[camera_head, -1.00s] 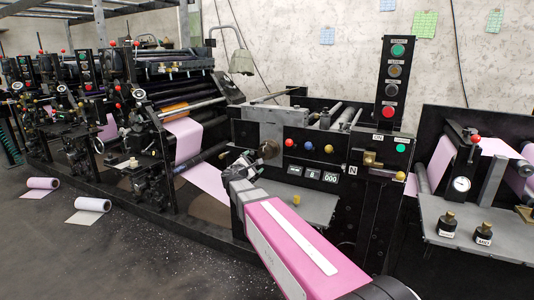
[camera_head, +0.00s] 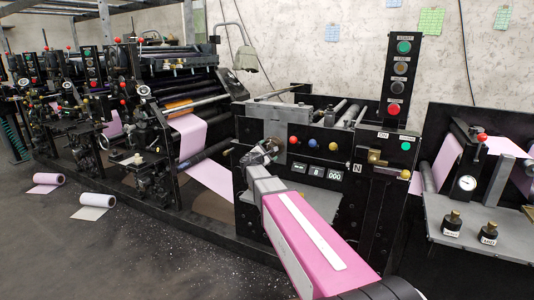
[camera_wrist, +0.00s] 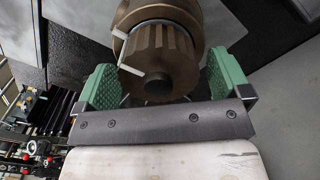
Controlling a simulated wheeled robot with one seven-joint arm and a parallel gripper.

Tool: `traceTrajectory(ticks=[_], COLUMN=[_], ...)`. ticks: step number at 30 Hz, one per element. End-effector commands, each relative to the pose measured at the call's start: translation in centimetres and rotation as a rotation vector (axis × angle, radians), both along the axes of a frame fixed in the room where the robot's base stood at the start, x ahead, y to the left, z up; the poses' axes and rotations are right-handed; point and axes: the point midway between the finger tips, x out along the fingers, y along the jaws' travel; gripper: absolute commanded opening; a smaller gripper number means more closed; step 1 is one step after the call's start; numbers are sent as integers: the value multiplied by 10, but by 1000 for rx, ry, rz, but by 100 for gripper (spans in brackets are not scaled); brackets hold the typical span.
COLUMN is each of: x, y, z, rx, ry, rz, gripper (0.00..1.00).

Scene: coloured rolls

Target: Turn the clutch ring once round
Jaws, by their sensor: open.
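The clutch ring (camera_wrist: 165,62) is a bronze-brown ribbed ring on a wider smooth collar (camera_wrist: 185,15) in the wrist view. One white mark lies on the ring and another on the collar at its left; they are a little apart. My gripper (camera_wrist: 163,78) is open, its green pads on either side of the ring, with no clear grip on it. In the head view my gripper (camera_head: 262,152) is at the grey plate on the machine's front, and the ring is mostly hidden by it.
Red, blue and yellow knobs (camera_head: 311,142) sit right of my gripper, above a small counter (camera_head: 317,171). A brass lever block (camera_head: 377,159) and a button post (camera_head: 401,75) stand further right. A grey shelf (camera_head: 490,215) holds two black weights.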

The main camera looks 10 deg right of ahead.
Motion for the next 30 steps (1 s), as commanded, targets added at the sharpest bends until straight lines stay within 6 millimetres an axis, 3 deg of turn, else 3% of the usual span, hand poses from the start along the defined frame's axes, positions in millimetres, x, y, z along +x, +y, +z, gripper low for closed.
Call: traceTrajectory(ticks=[6, 12, 30], x=[0, 0, 0], y=[0, 0, 0], z=[0, 0, 0], rx=[0, 0, 90], ry=[0, 0, -65], rz=[0, 0, -1], gripper=[92, 27, 27])
